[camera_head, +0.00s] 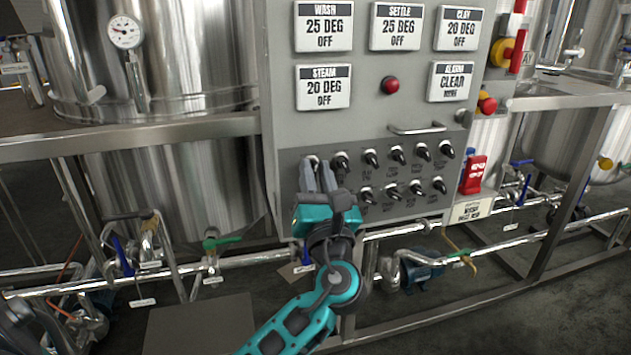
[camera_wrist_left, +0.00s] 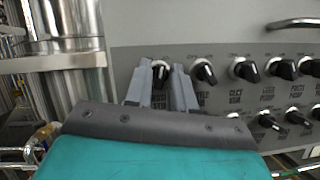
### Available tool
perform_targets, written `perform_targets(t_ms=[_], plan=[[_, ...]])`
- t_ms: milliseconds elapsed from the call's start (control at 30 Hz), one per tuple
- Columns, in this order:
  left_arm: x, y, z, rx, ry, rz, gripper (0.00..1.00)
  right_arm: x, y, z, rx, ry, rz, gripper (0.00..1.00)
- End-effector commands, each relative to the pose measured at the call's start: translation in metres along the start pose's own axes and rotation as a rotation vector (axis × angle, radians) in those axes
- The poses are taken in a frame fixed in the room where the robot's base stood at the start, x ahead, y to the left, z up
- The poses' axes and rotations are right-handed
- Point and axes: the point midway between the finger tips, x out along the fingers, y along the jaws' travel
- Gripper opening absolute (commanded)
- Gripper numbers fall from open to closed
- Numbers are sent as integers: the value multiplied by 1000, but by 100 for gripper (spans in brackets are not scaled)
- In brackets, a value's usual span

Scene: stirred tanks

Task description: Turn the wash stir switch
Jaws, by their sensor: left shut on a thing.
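My left gripper (camera_head: 318,176) reaches up to the top left of the switch panel. Its two grey fingers are closed around the leftmost knob of the top row. In the left wrist view the gripper (camera_wrist_left: 160,84) has a finger on each side of this black switch knob (camera_wrist_left: 160,70). The knob's label is hidden behind the fingers. A "WASH 25 DEG OFF" display (camera_head: 324,26) sits above on the grey cabinet. My right gripper is not in view.
Several more black knobs stand close by in two rows, the nearest (camera_wrist_left: 204,71) just right of my gripper. A metal handle (camera_head: 417,129) sticks out above the rows. A red button (camera_head: 391,85) is higher up. Steel pipes (camera_head: 250,260) run below the panel.

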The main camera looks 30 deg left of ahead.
Motion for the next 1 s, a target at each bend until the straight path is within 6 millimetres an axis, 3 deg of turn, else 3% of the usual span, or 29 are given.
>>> perform_targets(t_ms=[600,1000], plan=[[-1,-3,-1,-511,1,210,0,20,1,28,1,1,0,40],[0,-3,0,-673,1,278,0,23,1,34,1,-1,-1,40]])
